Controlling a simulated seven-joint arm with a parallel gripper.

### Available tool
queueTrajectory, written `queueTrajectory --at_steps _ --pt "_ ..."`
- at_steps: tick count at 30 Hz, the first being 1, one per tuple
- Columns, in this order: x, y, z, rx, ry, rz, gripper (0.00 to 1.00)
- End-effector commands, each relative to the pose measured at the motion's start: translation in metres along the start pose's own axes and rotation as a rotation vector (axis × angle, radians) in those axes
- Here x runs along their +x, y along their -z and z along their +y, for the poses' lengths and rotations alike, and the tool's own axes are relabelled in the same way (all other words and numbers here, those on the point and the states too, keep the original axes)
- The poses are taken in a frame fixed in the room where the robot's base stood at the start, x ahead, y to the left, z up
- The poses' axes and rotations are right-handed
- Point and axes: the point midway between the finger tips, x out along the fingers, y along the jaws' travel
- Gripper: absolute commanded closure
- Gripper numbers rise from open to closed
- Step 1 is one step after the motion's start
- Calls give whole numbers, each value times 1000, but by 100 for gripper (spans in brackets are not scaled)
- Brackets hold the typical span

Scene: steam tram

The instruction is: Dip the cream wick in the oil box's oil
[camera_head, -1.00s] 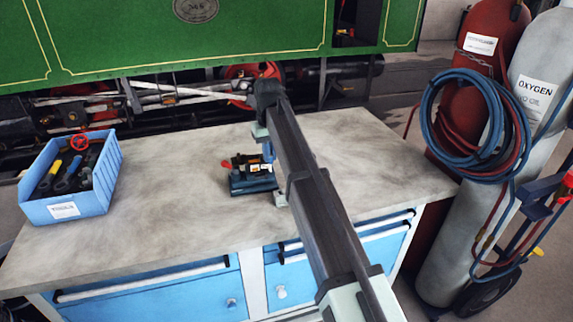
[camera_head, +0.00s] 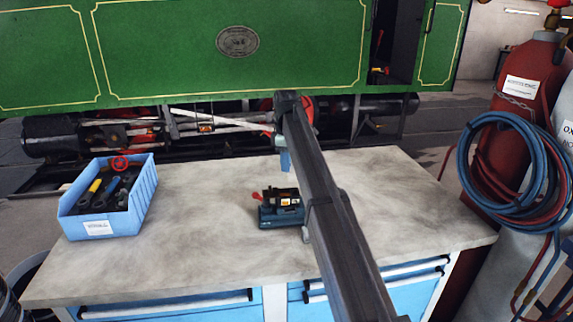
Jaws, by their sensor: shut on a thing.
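The dark blue-black oil box (camera_head: 268,216) sits on the workbench, left of my arm, with a red knob on its left and pale and orange patches on top. The oil inside cannot be made out. My gripper (camera_head: 286,172) points down with blue fingers, beyond and above the box in the picture, apart from it. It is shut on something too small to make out. I cannot pick out the cream wick. My arm covers the box's right edge.
A light blue bin (camera_head: 98,228) of tools stands on the left of the grey workbench (camera_head: 180,250). The bench between bin and oil box is clear. A green tram (camera_head: 300,50) stands behind. A red gas cylinder (camera_head: 526,65) with coiled hoses (camera_head: 480,190) is at right.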

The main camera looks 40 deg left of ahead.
Motion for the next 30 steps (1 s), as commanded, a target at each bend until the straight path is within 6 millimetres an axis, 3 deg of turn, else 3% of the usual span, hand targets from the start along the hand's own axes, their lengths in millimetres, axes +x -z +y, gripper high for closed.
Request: queueTrajectory --at_steps 10,17,30 --pt "0 -1 -1 -277 5 -1 100" --pt "4 -1 -1 -305 5 -1 100" --pt "28 -1 -2 -302 5 -1 100"
